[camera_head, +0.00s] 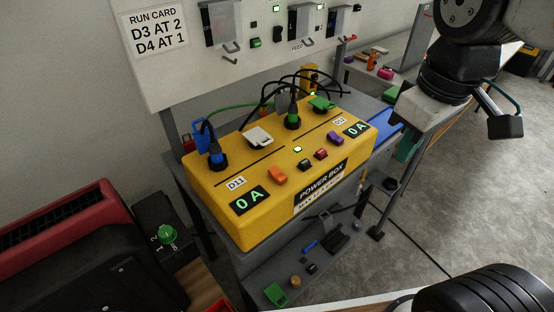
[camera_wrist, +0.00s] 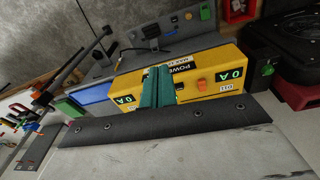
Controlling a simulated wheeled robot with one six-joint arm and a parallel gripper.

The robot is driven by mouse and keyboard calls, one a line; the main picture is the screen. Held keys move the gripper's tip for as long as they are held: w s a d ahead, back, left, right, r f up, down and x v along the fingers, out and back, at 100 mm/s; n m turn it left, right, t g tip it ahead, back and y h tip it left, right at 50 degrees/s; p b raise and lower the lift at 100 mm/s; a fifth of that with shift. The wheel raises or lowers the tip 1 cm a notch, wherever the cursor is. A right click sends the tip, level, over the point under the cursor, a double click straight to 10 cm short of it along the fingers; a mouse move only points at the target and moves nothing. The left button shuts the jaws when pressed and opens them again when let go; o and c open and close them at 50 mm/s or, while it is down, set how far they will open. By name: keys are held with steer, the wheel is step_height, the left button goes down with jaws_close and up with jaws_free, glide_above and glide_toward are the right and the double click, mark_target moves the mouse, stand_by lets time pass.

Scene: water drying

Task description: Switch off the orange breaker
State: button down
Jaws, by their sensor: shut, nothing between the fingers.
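The orange breaker (camera_head: 278,176) is a small rocker on the front half of the yellow power box (camera_head: 228,215), near the D11 label and a green "0 A" display (camera_head: 250,200). It also shows in the wrist view (camera_wrist: 202,84), just right of my fingers. My gripper (camera_wrist: 157,72) has teal fingers pressed together with nothing between them. In the wrist view they overlap the box and hide part of its face. In the head view the teal fingers (camera_head: 407,148) show right of the box, apart from the orange breaker.
Purple (camera_head: 335,138) and red (camera_head: 320,153) switches sit farther along the box. Plugs with black cables stand on its top, including a blue one (camera_head: 215,155). A panel with a run card (camera_head: 155,30) rises behind. A green knob (camera_head: 167,234) is at left.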

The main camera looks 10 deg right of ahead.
steer(key=w+a+n, duration=0.9)
steer(key=n, duration=1)
glide_above(276, 170)
steer(key=s+d, duration=0.1)
steer(key=s, duration=0.1)
step_height(276, 170, down, 2)
steer(key=shift+w+d+f+y, duration=0.1)
steer(key=shift+w+y, duration=0.1)
steer(key=shift+y, duration=0.1)
steer(key=f, duration=0.4)
steer(key=w+f, duration=0.1)
steer(key=f, duration=0.4)
steer(key=a+f, duration=0.1)
steer(key=f, duration=0.4)
steer(key=shift+w, duration=0.2)
